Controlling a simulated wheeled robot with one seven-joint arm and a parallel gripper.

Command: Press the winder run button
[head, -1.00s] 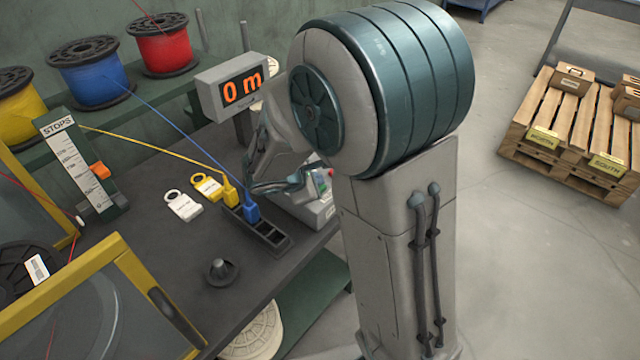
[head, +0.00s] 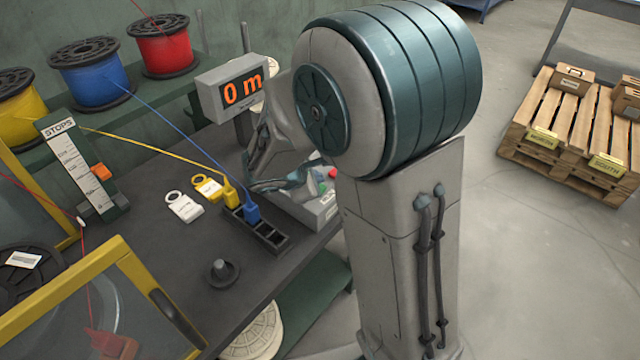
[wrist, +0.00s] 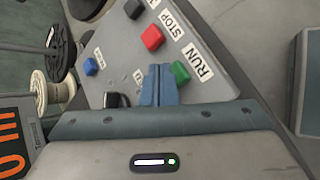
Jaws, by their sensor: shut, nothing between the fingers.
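The green run button (wrist: 180,73) sits beside the RUN label on the grey control box in the wrist view. The red stop button (wrist: 152,37) is above it. In the head view the control box (head: 318,208) stands at the bench's right edge, partly hidden by my arm. My gripper (wrist: 158,70) is shut and empty, its blue fingertips just left of the green button; I cannot tell whether they touch it. My gripper (head: 312,176) also shows over the box in the head view.
A display (head: 232,90) reading 0 m stands behind my arm. A black socket block (head: 262,235) holds yellow and blue plugs. A yellow-framed guard (head: 70,270) is at lower left. A blue button (wrist: 90,66) is also on the box.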

